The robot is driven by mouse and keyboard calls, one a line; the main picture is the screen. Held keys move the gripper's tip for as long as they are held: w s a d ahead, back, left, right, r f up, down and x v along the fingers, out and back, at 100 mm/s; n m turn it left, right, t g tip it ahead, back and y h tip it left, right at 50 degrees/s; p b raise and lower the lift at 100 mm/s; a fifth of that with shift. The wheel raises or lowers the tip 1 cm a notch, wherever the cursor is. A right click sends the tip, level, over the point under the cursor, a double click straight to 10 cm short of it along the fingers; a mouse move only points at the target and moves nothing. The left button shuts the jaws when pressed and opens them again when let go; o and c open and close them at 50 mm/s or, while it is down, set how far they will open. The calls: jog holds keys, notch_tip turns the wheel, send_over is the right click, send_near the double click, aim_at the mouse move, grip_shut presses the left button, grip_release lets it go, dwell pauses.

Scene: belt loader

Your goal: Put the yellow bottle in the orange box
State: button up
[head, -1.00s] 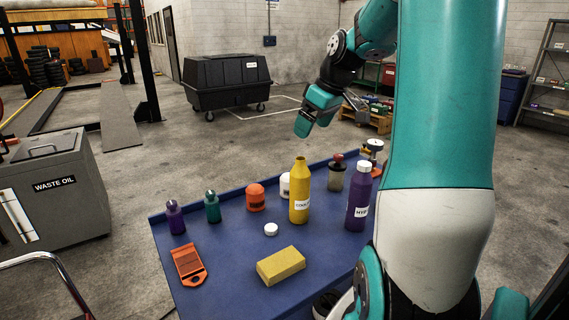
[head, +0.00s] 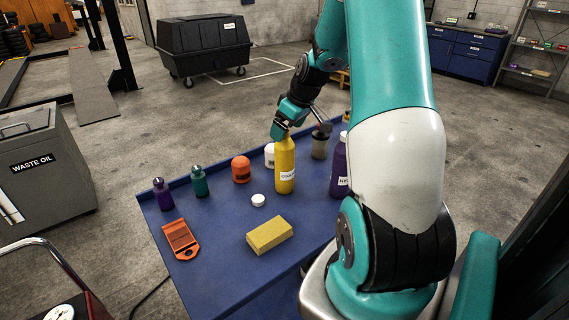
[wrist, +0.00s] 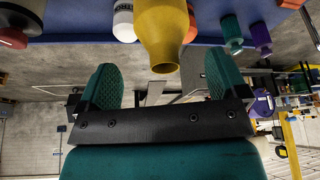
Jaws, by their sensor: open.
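The yellow bottle (head: 285,168) stands upright and uncapped on the blue table, with a white label on its side. My gripper (head: 280,133) is at its top from above and behind. In the wrist view my gripper (wrist: 160,70) is open, with one green finger on each side of the bottle's mouth (wrist: 165,67). Gaps show between the bottle and both fingers. I cannot make out an orange box in these views.
The blue table (head: 215,240) also holds a purple and a green small bottle (head: 199,182), an orange-topped jar (head: 241,170), a white cap (head: 258,200), a yellow sponge (head: 269,235), an orange flat tool (head: 180,240) and a large purple bottle (head: 339,165).

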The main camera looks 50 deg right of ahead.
aim_at(285, 162)
jog(key=x, duration=0.3)
jog(key=p+x, duration=0.1)
jog(key=shift+a+f, duration=0.1)
jog(key=shift+a, duration=0.2)
jog(key=c, duration=1.4)
